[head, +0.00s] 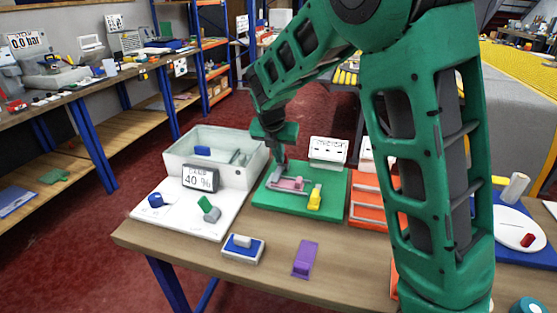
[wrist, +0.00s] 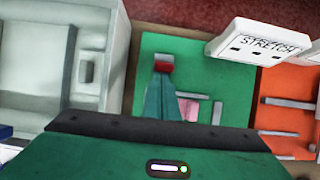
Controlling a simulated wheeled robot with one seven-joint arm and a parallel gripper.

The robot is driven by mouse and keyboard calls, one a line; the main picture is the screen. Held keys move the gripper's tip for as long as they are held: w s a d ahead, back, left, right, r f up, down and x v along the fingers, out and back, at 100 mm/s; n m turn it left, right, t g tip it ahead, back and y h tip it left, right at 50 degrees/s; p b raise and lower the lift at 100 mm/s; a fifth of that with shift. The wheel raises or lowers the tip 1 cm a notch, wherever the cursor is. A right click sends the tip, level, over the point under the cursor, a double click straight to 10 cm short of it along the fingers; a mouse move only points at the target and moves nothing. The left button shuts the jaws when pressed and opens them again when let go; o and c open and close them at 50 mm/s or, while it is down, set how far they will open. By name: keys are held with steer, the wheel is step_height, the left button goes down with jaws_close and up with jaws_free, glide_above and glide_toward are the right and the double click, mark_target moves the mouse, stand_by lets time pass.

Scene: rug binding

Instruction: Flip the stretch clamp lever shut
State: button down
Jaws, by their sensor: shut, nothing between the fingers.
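The stretch station is a green board (head: 262,197) on the bench. It carries a grey bracket (head: 272,200), a pink block (head: 291,183) and a yellow piece (head: 315,198). My gripper (head: 281,166) points down over the board's back left part, close to the grey bracket. In the wrist view my shut, empty fingers (wrist: 166,82) reach toward a small part with a dark red face and grey top (wrist: 165,62). Whether they touch it is unclear. The pink block (wrist: 188,108) lies just right of the fingers. Which part is the lever, and its position, I cannot tell.
A white sign reading STRETCH (wrist: 262,38) stands behind the board. A pale bin (head: 180,172) and a 40 % display (head: 200,179) are to the left. Orange racks (head: 370,205) are to the right. A purple block (head: 305,258) and blue-white box (head: 242,248) lie in front.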

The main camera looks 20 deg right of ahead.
steer(key=w+g, duration=0.1)
steer(key=d+r+g+y, duration=0.1)
steer(key=shift+w+d+g+y, duration=0.25)
steer(key=shift+w+g+y, duration=0.05)
steer(key=shift+w, duration=0.1)
steer(key=shift+w+g+y, duration=0.15)
steer(key=shift+g+y, duration=0.15)
steer(key=shift+r, duration=0.15)
steer(key=shift+r, duration=0.65)
steer(key=shift+a, duration=0.1)
